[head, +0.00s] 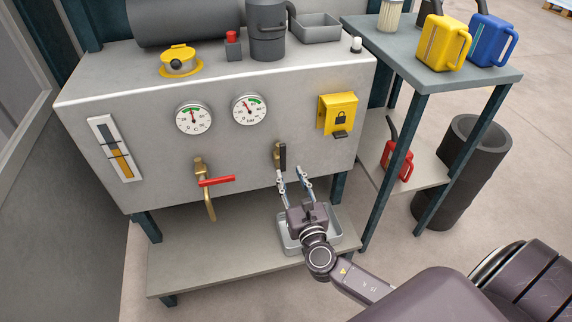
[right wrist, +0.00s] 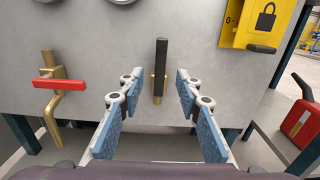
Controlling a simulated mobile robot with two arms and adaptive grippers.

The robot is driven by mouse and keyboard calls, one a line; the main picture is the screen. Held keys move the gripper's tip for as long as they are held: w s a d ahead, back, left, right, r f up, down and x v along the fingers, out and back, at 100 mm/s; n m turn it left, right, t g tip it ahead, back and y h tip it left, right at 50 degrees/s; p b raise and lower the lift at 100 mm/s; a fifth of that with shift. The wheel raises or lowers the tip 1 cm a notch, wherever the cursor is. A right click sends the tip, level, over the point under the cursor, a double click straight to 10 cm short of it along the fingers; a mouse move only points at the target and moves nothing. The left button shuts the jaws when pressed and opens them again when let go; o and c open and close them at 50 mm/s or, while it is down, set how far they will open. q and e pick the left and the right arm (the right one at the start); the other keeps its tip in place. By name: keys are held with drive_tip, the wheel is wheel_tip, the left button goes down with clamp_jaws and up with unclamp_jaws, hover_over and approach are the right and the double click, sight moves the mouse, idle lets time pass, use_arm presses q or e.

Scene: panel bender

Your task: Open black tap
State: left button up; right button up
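The black tap (head: 283,156) is on the front of the grey machine (head: 230,95), right of the red-handled tap (head: 216,181). Its black handle stands upright over a brass body, as the right wrist view also shows (right wrist: 161,68). My right gripper (head: 294,179) is just below and in front of the black tap. Its blue-padded fingers (right wrist: 157,85) are spread apart with nothing between them, and the handle shows beyond them, near the middle of the gap. Contact with the tap is not visible. My left gripper is not in view.
A grey tray (head: 289,245) stands on the lower shelf (head: 185,260) beneath the black tap. Two gauges (head: 249,110) and a yellow lock box (head: 338,114) are on the machine's front. A side table (head: 425,75) with canisters stands at the right.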

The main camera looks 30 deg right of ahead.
drive_tip(key=v, duration=0.2)
drive_tip(key=shift+s+a, duration=0.1)
drive_tip(key=shift+s, duration=0.2)
idle(1.2)
